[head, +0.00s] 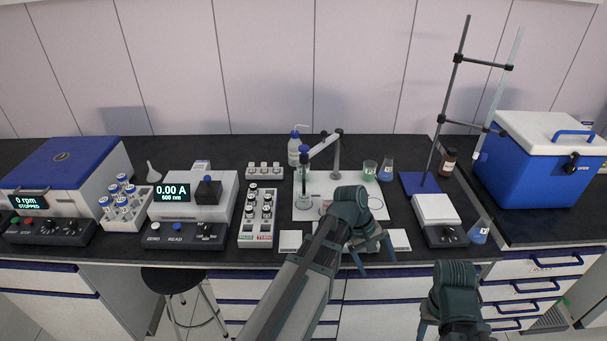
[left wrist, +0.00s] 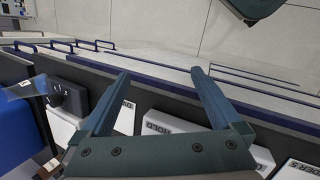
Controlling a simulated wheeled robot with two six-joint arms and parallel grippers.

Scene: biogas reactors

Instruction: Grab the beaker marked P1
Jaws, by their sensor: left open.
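A small clear beaker with a greenish tint (head: 370,171) stands at the back of the white mat (head: 300,210). No P1 mark can be read on it. My left gripper (head: 376,252) is open and empty over the bench's front edge, in front of the mat and apart from the beaker. Its two fingers also show spread in the left wrist view (left wrist: 160,75). My right gripper (head: 455,318) is low in front of the drawers; its jaw opening is unclear.
A blue cool box (head: 535,165) is at the right. White plates line the front edge (head: 291,241). My left arm hides part of the mat.

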